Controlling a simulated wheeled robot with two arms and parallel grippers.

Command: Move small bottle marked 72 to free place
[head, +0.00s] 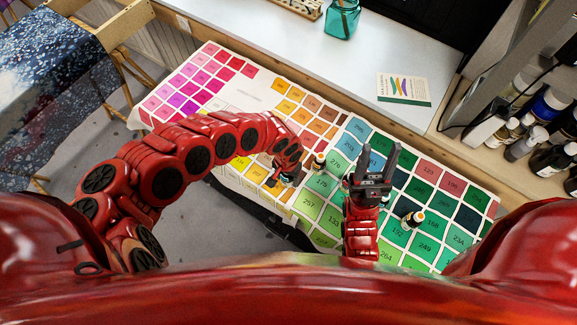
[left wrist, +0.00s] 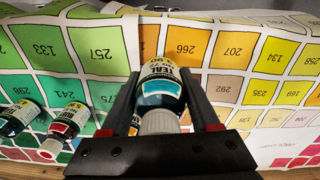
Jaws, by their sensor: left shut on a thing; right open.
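A small bottle with a white cap and a teal label (left wrist: 160,88) is between the fingers of my left gripper (left wrist: 163,100) in the left wrist view. My left gripper (head: 287,172) is shut on this bottle, low over the yellow and green part of the colour chart (head: 240,92) in the head view. The bottle is mostly hidden there. I cannot tell whether it touches the chart. My right gripper (head: 371,165) is open and empty above the teal and green squares.
A small bottle (head: 319,162) stands just right of my left gripper. Another bottle (head: 413,218) is right of my right gripper. The left wrist view shows a dark bottle (left wrist: 18,118) and a red-labelled bottle (left wrist: 68,122). The pink squares are clear.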

